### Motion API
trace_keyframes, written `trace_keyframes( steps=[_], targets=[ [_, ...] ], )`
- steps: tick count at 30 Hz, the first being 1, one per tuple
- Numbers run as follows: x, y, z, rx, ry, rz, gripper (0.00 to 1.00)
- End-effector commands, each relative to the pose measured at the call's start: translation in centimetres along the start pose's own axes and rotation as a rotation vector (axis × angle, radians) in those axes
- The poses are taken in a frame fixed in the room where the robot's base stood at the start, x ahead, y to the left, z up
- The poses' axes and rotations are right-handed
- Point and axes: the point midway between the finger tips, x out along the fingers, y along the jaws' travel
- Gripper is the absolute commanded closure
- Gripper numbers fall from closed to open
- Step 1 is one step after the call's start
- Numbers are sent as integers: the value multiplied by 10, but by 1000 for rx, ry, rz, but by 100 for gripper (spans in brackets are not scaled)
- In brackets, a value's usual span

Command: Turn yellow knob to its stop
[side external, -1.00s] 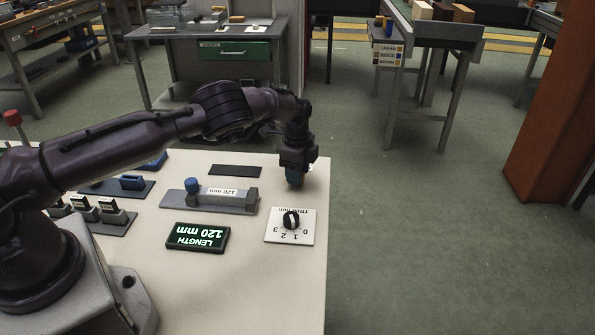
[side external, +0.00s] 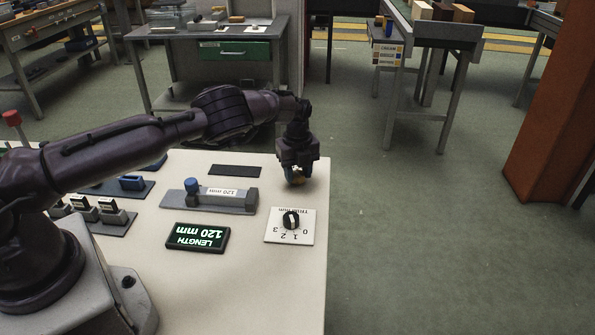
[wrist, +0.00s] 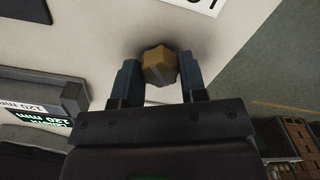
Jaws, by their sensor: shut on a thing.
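A little of the yellow knob (side external: 299,174) also shows under my gripper (side external: 297,178) in the side view, near the far right corner of the pale table. The gripper is shut on the knob. The knob's base and any scale around it are mostly hidden. A white label (wrist: 200,4) with partly cut-off print lies beyond the knob in the wrist view.
A black knob (side external: 291,220) on a white scale plate (side external: 273,236) is nearer the camera. A LENGTH display (side external: 198,237) reads 120 mm. A grey gauge block (side external: 225,203) and a dark flat strip (side external: 234,171) lie left. The table's right edge is close.

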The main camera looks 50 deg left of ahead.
Motion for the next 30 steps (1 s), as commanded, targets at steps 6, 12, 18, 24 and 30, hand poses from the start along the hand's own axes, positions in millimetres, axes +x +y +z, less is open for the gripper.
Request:
trace_keyframes(
  steps=[6,12,18,24,30],
  targets=[
    [-1,0,1,207,-3,0,85],
    [-1,0,1,395,-3,0,85],
    [-1,-1,1,566,-3,-1,85],
    [-1,-1,1,701,-4,-1,85],
    [-1,-1,1,786,-4,-1,85]
  ],
)
